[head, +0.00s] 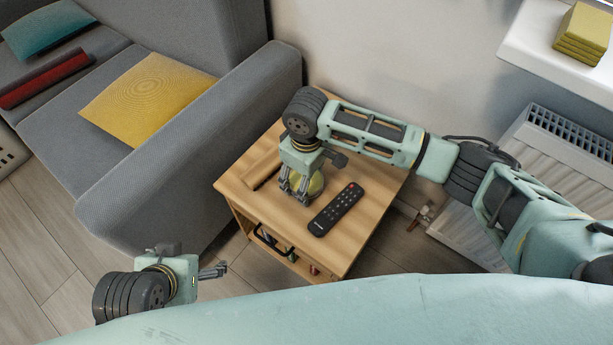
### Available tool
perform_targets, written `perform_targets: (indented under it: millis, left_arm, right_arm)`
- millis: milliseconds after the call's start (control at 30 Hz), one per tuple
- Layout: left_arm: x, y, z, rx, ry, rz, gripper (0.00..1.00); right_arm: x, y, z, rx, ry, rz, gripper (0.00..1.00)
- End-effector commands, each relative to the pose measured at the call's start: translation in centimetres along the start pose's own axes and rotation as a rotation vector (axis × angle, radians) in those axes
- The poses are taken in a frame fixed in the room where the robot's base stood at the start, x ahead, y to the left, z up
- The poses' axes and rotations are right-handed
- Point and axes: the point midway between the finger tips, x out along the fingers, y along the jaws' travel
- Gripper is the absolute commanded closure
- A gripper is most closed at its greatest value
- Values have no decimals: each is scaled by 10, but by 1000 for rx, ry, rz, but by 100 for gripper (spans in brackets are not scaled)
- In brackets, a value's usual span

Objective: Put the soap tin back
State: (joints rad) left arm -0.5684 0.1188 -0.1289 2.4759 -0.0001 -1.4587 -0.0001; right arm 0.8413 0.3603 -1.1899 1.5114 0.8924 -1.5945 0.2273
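A round yellow-green tin (316,184), which I take for the soap tin, is on the wooden side table (375,215). My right gripper (296,195) points down at the tin, with its fingers at the tin's left and near side. The gripper hides part of the tin, and I cannot tell whether the fingers grip it. My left gripper (215,271) is at the lower left, away from the table, with nothing seen in it. Its finger opening is not clear.
A black remote (338,209) lies on the tabletop just right of the tin. A narrow dark slot or edge (264,176) shows at the tabletop's left. A black handle (268,243) is on the table's front. A grey sofa (190,150) stands left, a radiator (545,150) right.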

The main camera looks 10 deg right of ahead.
Motion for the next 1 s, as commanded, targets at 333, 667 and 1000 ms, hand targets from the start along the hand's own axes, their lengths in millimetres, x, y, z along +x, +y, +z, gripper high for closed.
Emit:
perform_targets:
  millis: [333, 667, 1000]
  left_arm:
    - [0, 0, 1, -1, -3, -1, 13]
    - [2, 0, -1, -1, 10, 0, 13]
    - [-26, -4, 23, -4, -130, -6, 13]
  right_arm:
    - [0, 0, 0, 0, 0, 0, 16]
    - [-3, 0, 0, -1, 1, 1, 16]
    - [-68, 0, -1, -1, 4, 1, 16]
